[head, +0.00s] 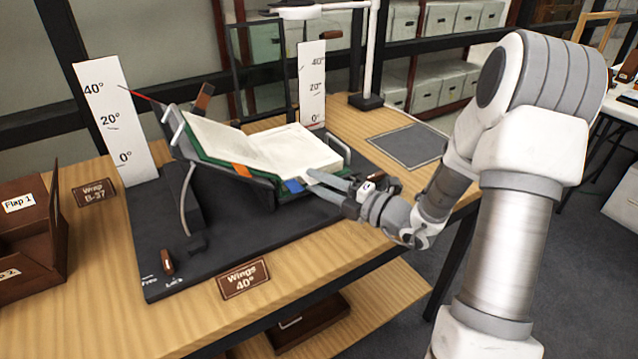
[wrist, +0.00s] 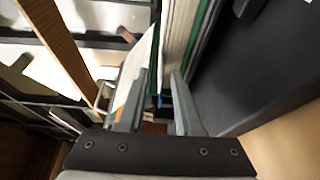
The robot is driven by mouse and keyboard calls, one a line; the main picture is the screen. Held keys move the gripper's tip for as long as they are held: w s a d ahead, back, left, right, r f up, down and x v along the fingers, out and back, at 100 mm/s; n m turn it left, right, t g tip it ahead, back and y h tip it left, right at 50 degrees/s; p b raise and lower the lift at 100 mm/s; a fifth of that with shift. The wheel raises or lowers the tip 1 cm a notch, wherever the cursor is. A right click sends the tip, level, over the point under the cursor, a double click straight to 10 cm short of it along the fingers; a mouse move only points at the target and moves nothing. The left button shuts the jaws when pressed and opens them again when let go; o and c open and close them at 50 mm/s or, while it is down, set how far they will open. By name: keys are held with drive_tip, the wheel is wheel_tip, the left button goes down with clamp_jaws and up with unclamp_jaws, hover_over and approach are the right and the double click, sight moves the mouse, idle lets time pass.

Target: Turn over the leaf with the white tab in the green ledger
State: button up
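The green ledger (head: 215,163) lies open on a dark cradle, its left side raised on a wing and its right page block (head: 295,150) lower. An orange tab (head: 242,171) and a blue tab (head: 294,186) stick out at its front edge. I cannot make out a white tab; my fingers cover part of the front edge near the blue tab. My gripper (head: 318,178) is at the front right corner of the ledger. In the wrist view my gripper (wrist: 156,90) has its fingers apart, with page edges (wrist: 180,40) just beyond them. I see no leaf clearly pinched.
Angle scales (head: 113,120) and (head: 311,85) stand behind the cradle. A "Wings 40°" sign (head: 244,279) and a small brown lever (head: 167,262) are in front. A brown flap box (head: 30,240) is at left. A dark grey mat (head: 408,146) lies clear at right.

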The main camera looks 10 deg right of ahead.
clamp_jaws()
idle(1.3)
